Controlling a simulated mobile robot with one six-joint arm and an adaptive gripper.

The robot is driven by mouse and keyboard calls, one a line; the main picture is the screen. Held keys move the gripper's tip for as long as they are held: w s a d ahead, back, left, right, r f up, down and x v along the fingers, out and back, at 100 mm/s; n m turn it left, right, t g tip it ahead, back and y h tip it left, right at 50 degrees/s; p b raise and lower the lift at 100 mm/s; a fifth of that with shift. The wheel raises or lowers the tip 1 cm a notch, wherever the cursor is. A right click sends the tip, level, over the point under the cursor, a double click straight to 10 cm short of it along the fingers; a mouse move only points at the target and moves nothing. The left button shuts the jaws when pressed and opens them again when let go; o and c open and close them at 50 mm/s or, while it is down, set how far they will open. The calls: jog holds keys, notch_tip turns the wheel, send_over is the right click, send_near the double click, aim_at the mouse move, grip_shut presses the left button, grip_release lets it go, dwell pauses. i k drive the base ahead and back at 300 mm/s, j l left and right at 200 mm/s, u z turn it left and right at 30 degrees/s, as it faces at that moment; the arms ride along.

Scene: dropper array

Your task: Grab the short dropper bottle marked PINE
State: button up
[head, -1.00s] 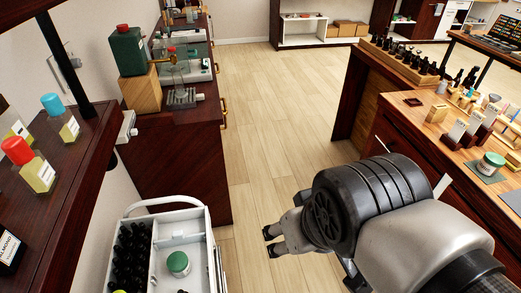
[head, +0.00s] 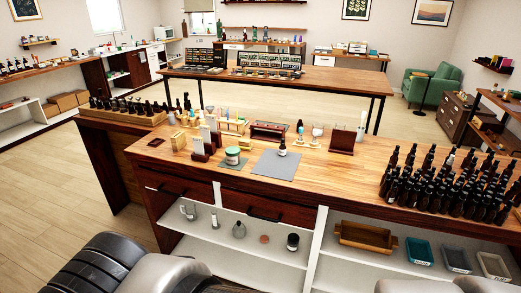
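Many dark dropper bottles (head: 445,185) stand packed together at the right end of the wooden workbench (head: 335,172). Some look taller than others. More dark bottles stand in a row in a wooden rack (head: 122,117) at the bench's left end. A single small dark bottle (head: 282,149) with a pale label stands upright on a grey mat (head: 270,166). Labels are too small to read, so I cannot tell which bottle is marked PINE. My arm shows at the bottom edge, in front of the bench; my gripper's fingers are out of view.
A green-labelled jar (head: 233,156), small holders and a dark wooden stand (head: 342,140) occupy the bench middle. Shelves below hold glassware, a wooden tray (head: 366,237) and several bins (head: 419,251). Bare benchtop lies between the mat and the right-hand bottles. Open floor (head: 50,170) lies left.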

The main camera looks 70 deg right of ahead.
aim_at(282, 148)
jog(key=z, duration=0.85)
jog(key=k+j+z, duration=0.1)
jog(key=z, duration=1.65)
jog(key=i+j, duration=0.25)
jog(key=i, duration=0.25)
jog(key=i+j, duration=0.25)
jog(key=i, duration=0.2)
jog(key=i+j, duration=0.25)
jog(key=i, duration=0.25)
jog(key=i+j, duration=0.25)
jog(key=i, duration=0.2)
